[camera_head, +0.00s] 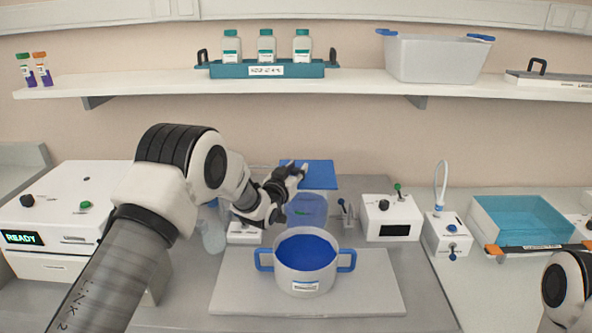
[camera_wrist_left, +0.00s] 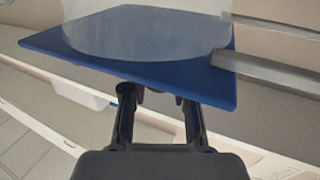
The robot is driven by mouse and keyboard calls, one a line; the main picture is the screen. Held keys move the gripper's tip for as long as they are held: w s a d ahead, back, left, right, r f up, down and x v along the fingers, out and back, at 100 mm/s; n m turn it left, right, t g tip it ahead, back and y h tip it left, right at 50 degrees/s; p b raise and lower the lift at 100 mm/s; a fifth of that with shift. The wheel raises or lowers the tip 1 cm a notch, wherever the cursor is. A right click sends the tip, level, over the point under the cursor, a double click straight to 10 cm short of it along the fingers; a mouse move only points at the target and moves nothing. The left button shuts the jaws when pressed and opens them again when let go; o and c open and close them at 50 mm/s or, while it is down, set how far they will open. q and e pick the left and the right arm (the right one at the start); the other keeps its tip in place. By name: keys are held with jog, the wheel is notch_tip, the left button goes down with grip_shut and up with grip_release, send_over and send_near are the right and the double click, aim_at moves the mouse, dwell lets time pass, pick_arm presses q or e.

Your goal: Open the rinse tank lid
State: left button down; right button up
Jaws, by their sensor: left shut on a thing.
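A flat blue panel, which looks like the rinse tank lid (camera_head: 322,177), is behind the blue-handled pot. A translucent bluish round body, apparently the rinse tank (camera_head: 307,212), shows just below it. My left gripper (camera_head: 299,171) reaches in from the left to the panel's left side. In the left wrist view the lid (camera_wrist_left: 150,75) spans the picture, with a pale translucent round shape over it. There my left gripper (camera_wrist_left: 158,98) is shut on a small dark part at the lid's edge, mostly hidden. My right gripper is out of view; only part of my right arm shows.
A grey pot (camera_head: 305,277) with blue handles stands on a pale board (camera_head: 375,290) in front. Small white devices (camera_head: 390,218) stand to the right, beside a teal basin (camera_head: 520,220). A white READY machine (camera_head: 60,215) is at left. A shelf (camera_head: 150,85) runs above.

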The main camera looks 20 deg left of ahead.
pick_arm(q)
jog(key=s+a+b, duration=0.2)
jog(key=s+a, duration=0.2)
jog(key=a, duration=1)
jog(key=shift+a, duration=0.35)
jog(key=shift+s, duration=0.1)
jog(key=c, duration=0.8)
grip_release()
jog(key=shift+c, duration=0.2)
jog(key=s+a, duration=0.1)
jog(key=s, duration=1.1)
jog(key=shift+a, duration=0.15)
